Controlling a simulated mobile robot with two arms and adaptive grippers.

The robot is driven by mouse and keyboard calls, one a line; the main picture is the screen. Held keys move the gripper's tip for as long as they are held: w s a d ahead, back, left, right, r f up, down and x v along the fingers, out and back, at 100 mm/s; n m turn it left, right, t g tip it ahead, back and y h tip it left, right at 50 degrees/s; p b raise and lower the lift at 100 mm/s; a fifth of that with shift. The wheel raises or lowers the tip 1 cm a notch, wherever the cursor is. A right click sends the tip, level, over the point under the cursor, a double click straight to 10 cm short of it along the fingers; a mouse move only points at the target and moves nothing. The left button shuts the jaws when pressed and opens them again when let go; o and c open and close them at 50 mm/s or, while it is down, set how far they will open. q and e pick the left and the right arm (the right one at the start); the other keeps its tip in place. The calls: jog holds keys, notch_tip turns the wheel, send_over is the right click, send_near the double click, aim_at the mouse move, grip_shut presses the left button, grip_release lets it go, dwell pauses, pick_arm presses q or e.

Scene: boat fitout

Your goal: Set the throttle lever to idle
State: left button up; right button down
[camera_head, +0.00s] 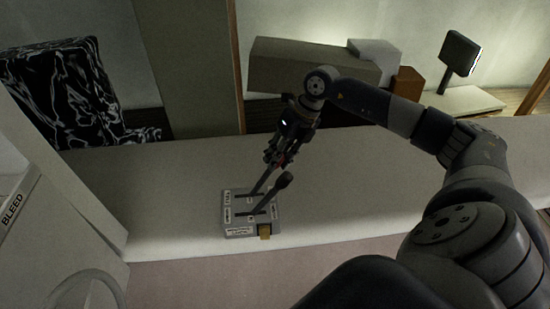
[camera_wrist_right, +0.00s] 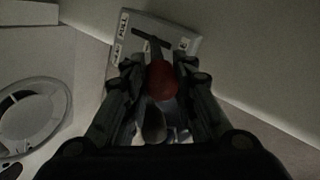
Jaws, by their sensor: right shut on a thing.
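A grey control box (camera_head: 236,231) sits on the pale counter, with two slots, small labels and two levers. My right gripper (camera_head: 277,158) is shut on the red knob of the far lever; the red knob (camera_wrist_right: 163,80) shows between the fingers in the right wrist view. This lever (camera_head: 262,181) leans right in the head view. The near lever has a dark knob (camera_head: 285,179) and also leans right; its dark knob (camera_wrist_right: 154,127) is just below the red one in the wrist view. A label reading FULL (camera_wrist_right: 123,23) is beside a slot. My left gripper is out of view.
A white panel marked BLEED (camera_head: 12,209) and a pale round ring (camera_head: 88,278) are at the left. The counter (camera_head: 365,185) is clear right of the box.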

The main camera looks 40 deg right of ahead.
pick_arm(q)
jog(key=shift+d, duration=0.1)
pick_arm(e)
jog(key=shift+s+d+f, duration=0.2)
jog(key=shift+f, duration=0.1)
jog(key=c, duration=1.4)
grip_release()
jog(key=shift+o, duration=0.4)
jog(key=shift+d, duration=0.2)
jog(key=shift+r, duration=0.4)
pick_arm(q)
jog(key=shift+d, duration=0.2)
pick_arm(e)
jog(key=v, duration=1.1)
jog(key=shift+s+d, duration=0.1)
jog(key=shift+s, duration=0.05)
